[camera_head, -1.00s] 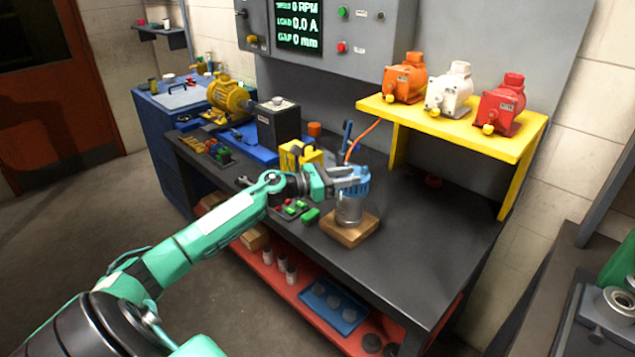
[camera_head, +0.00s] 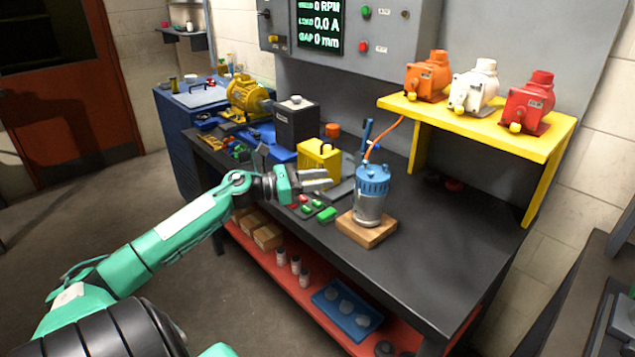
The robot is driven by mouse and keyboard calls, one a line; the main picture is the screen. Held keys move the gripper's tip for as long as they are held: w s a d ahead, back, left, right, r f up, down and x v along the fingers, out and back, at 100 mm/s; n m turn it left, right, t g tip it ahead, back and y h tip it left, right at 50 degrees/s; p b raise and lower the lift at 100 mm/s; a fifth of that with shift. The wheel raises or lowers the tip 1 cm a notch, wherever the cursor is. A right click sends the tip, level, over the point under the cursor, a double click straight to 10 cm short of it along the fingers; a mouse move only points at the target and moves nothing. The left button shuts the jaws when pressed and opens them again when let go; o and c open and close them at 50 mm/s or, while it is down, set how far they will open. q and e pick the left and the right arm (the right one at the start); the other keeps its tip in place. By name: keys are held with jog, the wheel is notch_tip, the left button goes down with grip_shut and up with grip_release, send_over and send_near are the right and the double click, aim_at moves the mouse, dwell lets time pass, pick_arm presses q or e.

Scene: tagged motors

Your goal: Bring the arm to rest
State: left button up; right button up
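My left arm (camera_head: 190,220) reaches in from the lower left. Its gripper (camera_head: 325,180) is over the workbench, left of the blue-topped metal canister. The grey fingers look a little apart, with nothing between them. The canister (camera_head: 369,205) stands upright on a wooden block (camera_head: 366,234) with a blue cap on top, clear of the fingers. My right gripper is not in view.
A yellow shelf (camera_head: 470,125) carries orange, white and red motors. The bench right of the canister is mostly clear.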

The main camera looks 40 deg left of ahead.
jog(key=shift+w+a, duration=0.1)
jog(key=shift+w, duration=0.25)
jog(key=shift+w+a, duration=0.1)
